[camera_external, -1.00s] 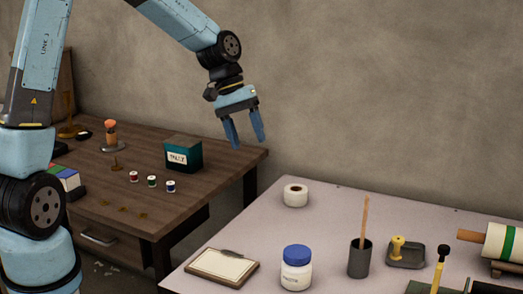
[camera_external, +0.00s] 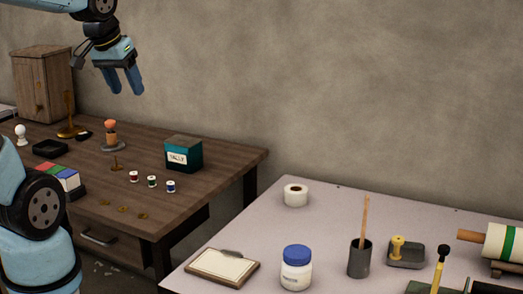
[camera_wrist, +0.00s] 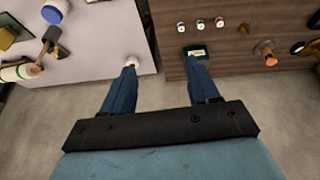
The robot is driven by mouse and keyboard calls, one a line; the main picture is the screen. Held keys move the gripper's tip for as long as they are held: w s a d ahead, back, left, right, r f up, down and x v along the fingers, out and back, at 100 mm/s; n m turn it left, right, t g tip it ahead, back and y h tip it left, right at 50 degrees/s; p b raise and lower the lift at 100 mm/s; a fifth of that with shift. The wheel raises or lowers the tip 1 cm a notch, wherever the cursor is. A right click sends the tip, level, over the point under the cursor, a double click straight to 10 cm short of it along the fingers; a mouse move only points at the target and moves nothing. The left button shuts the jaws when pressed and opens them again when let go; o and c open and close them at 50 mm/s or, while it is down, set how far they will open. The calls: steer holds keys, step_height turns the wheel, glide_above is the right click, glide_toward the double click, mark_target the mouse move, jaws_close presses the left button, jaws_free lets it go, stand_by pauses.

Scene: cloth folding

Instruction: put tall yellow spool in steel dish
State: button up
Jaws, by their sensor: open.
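A yellow, spool-like piece (camera_external: 397,246) stands upright on a dark grey, flat tray (camera_external: 412,262) on the pale table at right; I cannot tell for sure that it is the tall yellow spool. A round grey dish (camera_external: 121,147) on the wooden desk holds an orange-topped piece (camera_external: 111,128); it may be the steel dish. My gripper (camera_external: 127,90) is open and empty, high over the back of the wooden desk, apart from everything. In the wrist view my open fingers (camera_wrist: 163,68) point down with nothing between them.
The wooden desk holds a teal box (camera_external: 184,155), small red, green and blue spools (camera_external: 152,181), and a brass stand (camera_external: 70,116). A gap separates the tables.

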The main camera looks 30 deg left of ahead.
steer(key=s+a+t, duration=0.1)
steer(key=s+a, duration=0.3)
steer(key=s, duration=0.2)
steer(key=shift+s+r, duration=0.15)
steer(key=shift+r, duration=0.15)
steer(key=shift+a, duration=0.1)
stand_by(0.7)
